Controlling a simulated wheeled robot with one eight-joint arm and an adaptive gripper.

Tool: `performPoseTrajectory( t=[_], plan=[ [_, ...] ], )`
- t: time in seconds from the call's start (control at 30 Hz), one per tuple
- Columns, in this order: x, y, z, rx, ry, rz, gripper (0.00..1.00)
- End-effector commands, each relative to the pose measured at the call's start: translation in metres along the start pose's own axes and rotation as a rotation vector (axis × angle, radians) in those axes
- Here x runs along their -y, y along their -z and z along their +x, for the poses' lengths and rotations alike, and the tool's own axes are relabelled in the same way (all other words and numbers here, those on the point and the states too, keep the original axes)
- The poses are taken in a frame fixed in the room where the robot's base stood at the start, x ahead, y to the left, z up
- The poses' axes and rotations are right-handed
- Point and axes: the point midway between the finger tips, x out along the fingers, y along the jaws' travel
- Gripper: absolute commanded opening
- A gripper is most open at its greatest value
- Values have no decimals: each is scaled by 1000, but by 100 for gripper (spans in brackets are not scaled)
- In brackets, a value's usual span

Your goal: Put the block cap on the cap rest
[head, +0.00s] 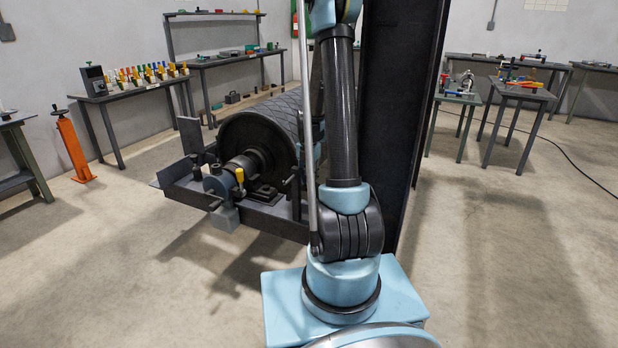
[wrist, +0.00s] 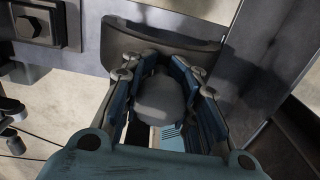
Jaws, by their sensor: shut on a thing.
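My gripper (wrist: 166,74) shows in the wrist view with its blue fingers closed in on a dark grey rounded piece (wrist: 160,98), which I take to be the block cap. A dark piece with a curved edge (wrist: 160,38) lies just past the fingertips; I cannot tell whether it belongs to the held piece or is the cap rest. In the head view my arm hides the gripper and the held piece. The pulley drum (head: 262,128) sits in its dark frame left of my arm, with a bearing block (head: 245,168) at its near end.
A dark steel column (head: 400,120) stands close to the right of my arm. The frame's near rail (head: 265,215) lies left of my arm. A tool bench (head: 130,92) stands back left and an orange stand (head: 75,150) far left. The right floor is open.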

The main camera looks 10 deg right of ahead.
Motion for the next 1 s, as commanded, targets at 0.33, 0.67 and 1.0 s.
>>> performPoseTrajectory(
  t=[0.33,0.67,1.0],
  plan=[
    [0,0,28,0,0,0,0],
    [0,0,32,0,0,0,0],
    [0,0,33,0,0,0,49]
  ],
)
